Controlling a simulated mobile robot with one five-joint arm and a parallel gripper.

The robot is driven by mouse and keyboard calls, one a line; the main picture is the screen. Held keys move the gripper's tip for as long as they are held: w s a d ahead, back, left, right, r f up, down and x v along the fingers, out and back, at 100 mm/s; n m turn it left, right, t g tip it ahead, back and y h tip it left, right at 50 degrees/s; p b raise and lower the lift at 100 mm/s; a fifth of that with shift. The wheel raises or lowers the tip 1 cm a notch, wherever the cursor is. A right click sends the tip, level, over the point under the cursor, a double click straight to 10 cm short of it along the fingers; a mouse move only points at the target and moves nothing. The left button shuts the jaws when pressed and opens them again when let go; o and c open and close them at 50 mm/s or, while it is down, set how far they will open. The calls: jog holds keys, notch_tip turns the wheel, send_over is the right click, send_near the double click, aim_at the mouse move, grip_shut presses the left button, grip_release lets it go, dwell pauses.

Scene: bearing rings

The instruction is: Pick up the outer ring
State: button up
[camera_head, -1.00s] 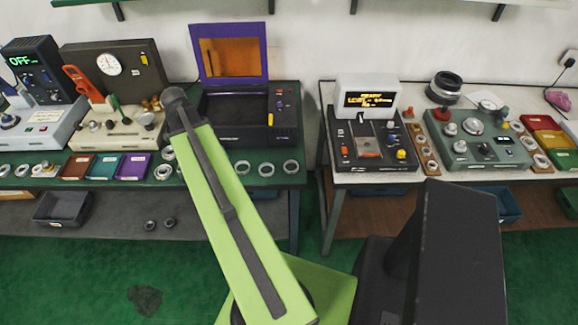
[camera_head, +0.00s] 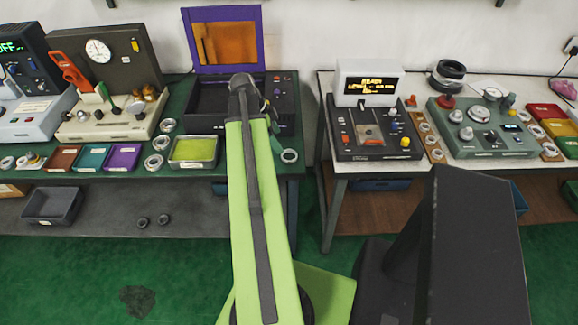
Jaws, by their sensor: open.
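Several small metal rings lie on the green bench. One ring (camera_head: 289,156) is at the bench's front edge, just right of my arm. Another ring (camera_head: 153,162) lies left of a yellow-green tray, with a further ring (camera_head: 161,142) just behind it. I cannot tell which of these is the outer ring. My green arm reaches up the middle of the view to the bench, over its front edge. My gripper is hidden behind the arm's end, so its fingers do not show.
The yellow-green tray (camera_head: 194,152) is left of my arm. A black machine with a purple-framed lid (camera_head: 223,40) stands behind. Red, teal and purple trays (camera_head: 122,157) line the left front. A gap separates the green bench from the white bench (camera_head: 345,166).

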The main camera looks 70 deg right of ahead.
aim_at(288, 155)
jog(key=b+x, duration=0.1)
jog(key=x, duration=0.2)
jog(key=shift+w+a, duration=0.1)
jog(key=shift+w, duration=0.05)
jog(key=shift+f+b, duration=0.3)
jog(key=shift+b, duration=0.1)
jog(key=shift+s+r, duration=0.1)
jog(key=shift+s, duration=0.15)
jog(key=b+x, duration=0.4)
jog(key=x, duration=0.1)
jog(key=shift+s+b, duration=0.25)
jog(key=shift+b, duration=0.05)
jog(key=c, duration=1.5)
jog(key=shift+r, duration=0.1)
jog(key=shift+c, duration=0.2)
